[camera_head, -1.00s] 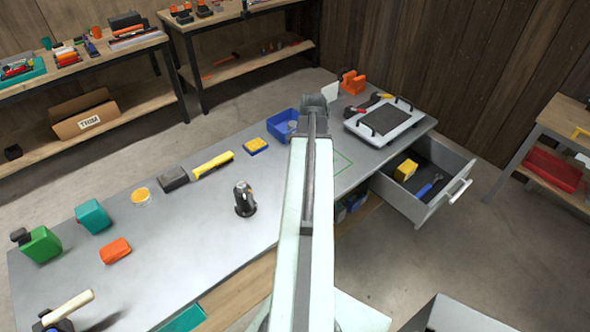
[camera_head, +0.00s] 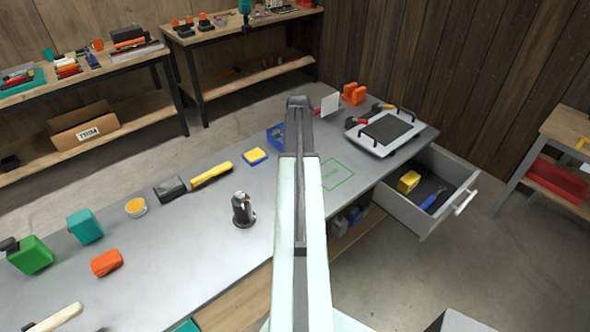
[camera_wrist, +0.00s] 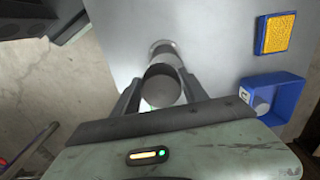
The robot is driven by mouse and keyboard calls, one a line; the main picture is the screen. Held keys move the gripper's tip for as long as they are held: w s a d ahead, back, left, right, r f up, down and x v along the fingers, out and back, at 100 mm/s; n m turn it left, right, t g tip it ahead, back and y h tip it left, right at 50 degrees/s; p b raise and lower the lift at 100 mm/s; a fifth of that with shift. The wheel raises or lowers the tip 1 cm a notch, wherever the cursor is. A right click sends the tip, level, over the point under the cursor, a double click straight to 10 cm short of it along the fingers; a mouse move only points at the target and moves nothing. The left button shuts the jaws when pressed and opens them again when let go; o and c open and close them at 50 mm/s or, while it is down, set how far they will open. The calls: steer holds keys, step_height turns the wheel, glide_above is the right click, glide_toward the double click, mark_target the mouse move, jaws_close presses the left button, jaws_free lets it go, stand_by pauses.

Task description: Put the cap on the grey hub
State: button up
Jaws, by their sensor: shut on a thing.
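My gripper (camera_wrist: 160,98) is shut on a round grey piece, apparently the cap (camera_wrist: 161,84), whose flat dark face points at the wrist camera. Just beyond it in the wrist view is the top of a grey cylinder (camera_wrist: 164,48), partly hidden by the held piece; I cannot tell whether the two touch. In the head view an upright dark-grey cylindrical thing (camera_head: 243,209), probably the grey hub, stands on the workbench near its front edge, left of my arm. My fingers and the held piece are hidden behind my arm in the head view.
A blue bin (camera_wrist: 302,90) and a yellow sponge-like block (camera_wrist: 275,33) lie right of my gripper in the wrist view. A green outlined square (camera_head: 337,173) is clear on the bench. An open drawer (camera_head: 449,206) juts out at the right.

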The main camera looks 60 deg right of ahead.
steer(key=shift+w+d, duration=0.2)
steer(key=shift+w, duration=0.15)
steer(key=f+b, duration=0.4)
steer(key=shift+w, duration=0.25)
steer(key=shift+r, duration=0.2)
steer(key=shift+f, duration=0.15)
steer(key=o, duration=1.3)
steer(key=shift+o, duration=0.2)
step_height(320, 180, up, 13)
steer(key=p, duration=1.2)
steer(key=shift+f+p, duration=0.2)
steer(key=shift+p, duration=0.1)
